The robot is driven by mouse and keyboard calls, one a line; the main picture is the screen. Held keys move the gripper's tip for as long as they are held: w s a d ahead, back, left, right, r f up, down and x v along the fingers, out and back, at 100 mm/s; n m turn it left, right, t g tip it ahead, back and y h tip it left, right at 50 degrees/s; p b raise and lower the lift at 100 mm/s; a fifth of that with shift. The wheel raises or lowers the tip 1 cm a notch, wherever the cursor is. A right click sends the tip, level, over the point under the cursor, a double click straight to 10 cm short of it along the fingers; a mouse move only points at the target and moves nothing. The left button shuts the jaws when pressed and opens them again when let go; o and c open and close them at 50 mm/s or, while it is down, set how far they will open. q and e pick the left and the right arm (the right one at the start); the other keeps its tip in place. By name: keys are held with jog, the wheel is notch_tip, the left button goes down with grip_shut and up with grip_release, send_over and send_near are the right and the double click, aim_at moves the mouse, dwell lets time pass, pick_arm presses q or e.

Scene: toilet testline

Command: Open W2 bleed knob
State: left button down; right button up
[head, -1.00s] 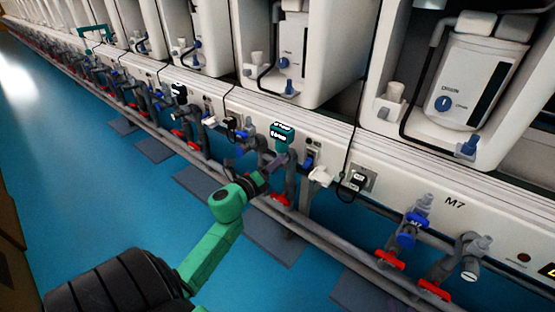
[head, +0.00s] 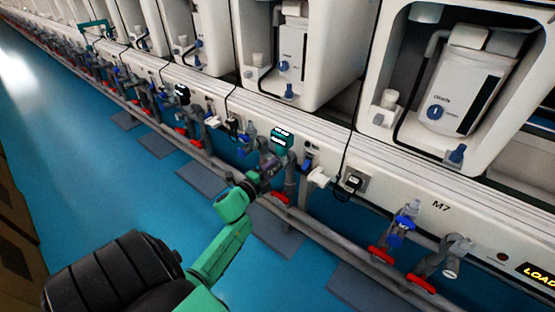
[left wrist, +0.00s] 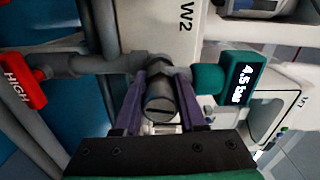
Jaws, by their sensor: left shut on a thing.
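The W2 bleed knob (left wrist: 160,108) is a dark grey round knob with a slot in its end face, in the middle of the left wrist view. My left gripper (left wrist: 160,76) is shut on it, with a purple finger on each side. The W2 label (left wrist: 186,18) is on the white panel above the knob. In the head view my left gripper (head: 268,176) reaches the pipework below the teal gauge (head: 282,138); the knob is too small to make out there. My right gripper is not in view.
The teal gauge (left wrist: 238,84) beside the knob reads about 4.5 bar. A red handle marked HIGH (left wrist: 20,80) is on the pipe at left. Pipes and red and blue valves line the bench, including M7 (head: 440,206) at right. Blue floor is clear at left.

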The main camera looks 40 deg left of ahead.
pick_arm(q)
jog(key=shift+n+p, duration=0.35)
jog(key=shift+n, duration=0.65)
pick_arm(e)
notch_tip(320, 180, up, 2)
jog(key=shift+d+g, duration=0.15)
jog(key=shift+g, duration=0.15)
pick_arm(q)
jog(key=shift+f, duration=0.1)
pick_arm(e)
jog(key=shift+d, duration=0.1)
pick_arm(q)
jog(key=shift+c, duration=2.4)
grip_release()
jog(key=shift+p, duration=0.3)
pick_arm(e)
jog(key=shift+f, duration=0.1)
